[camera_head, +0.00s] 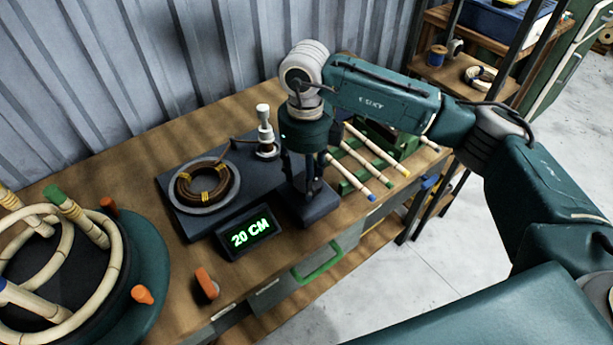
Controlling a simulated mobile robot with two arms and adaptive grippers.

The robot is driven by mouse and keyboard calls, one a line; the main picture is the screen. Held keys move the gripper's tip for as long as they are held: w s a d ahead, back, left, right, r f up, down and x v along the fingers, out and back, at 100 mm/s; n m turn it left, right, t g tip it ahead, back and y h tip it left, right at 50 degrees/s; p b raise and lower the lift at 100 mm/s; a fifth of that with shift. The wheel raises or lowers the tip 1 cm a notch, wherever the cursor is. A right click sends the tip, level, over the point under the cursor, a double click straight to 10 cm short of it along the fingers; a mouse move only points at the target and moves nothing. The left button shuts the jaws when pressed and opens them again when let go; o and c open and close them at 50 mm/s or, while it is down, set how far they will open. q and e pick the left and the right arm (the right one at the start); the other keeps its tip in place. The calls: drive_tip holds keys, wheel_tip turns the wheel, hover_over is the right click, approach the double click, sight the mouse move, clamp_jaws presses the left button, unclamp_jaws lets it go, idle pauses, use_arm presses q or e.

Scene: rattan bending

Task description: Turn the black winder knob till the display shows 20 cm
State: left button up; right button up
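The winder is a dark flat base (222,160) on the wooden bench, with a coil of brown cord (204,187) tied with yellow bands on a grey disc. A pale spool-like post (265,130) stands behind. My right gripper (306,192) points down over the right part of the winder. The black knob cannot be made out; the dark gripper covers that spot. Whether its fingers touch or hold the knob is unclear. My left gripper is out of view.
At left, a round form (148,262) holds bent rattan with orange pegs. An orange-handled tool (207,283) lies near the front edge. A green rack (405,143) with rattan sticks stands right of the gripper. Shelves (465,75) stand at the back right.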

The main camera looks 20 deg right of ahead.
sight(304, 178)
drive_tip(key=shift+w+r, duration=0.25)
drive_tip(key=shift+w, duration=0.1)
drive_tip(key=o, duration=1.1)
drive_tip(key=shift+a, duration=0.1)
drive_tip(key=shift+w+f, duration=0.15)
drive_tip(key=shift+f, duration=0.05)
drive_tip(key=shift+r, duration=0.2)
wheel_tip(304, 178, up, 12)
drive_tip(key=shift+f, duration=0.15)
drive_tip(key=shift+f, duration=0.1)
